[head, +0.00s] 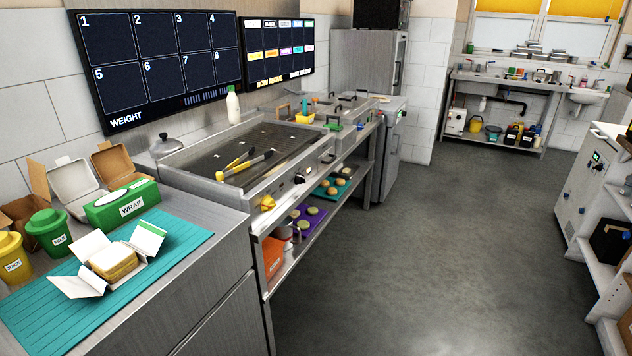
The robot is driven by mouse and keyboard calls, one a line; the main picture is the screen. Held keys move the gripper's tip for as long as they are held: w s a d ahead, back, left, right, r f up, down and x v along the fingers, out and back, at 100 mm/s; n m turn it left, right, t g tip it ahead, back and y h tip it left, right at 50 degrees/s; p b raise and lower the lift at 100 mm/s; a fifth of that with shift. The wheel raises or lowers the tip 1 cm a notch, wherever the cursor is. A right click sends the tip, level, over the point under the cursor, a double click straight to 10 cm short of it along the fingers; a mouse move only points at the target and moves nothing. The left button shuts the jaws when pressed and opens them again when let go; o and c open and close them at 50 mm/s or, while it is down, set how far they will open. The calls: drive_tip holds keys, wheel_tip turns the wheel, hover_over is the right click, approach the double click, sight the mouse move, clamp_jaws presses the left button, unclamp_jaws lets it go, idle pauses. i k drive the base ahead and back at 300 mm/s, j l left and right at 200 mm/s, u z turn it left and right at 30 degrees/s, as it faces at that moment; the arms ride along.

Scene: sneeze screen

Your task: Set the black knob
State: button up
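The griddle (235,150) stands along the left wall with its controls on the front panel. A dark knob that looks black (300,178) sits on that panel, to the right of a larger yellow knob (267,203). Another small dark fitting (327,158) shows further along the front; I cannot tell whether it is a knob. The black knob's pointer and setting are too small to read. My gripper is not in view.
A steel counter with a teal mat (180,238) and an open sandwich box (112,262) stands nearer. A lower shelf holds trays (308,217). The grey floor (420,240) before the griddle is clear.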

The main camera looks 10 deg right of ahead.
sight(299, 179)
drive_tip(key=i+l+u, duration=0.35)
drive_tip(key=i+l, duration=0.4)
drive_tip(key=i+l+u, duration=0.15)
drive_tip(key=i+l, duration=0.3)
drive_tip(key=i+l+u, duration=0.15)
drive_tip(key=i+l, duration=0.3)
drive_tip(key=l, duration=0.15)
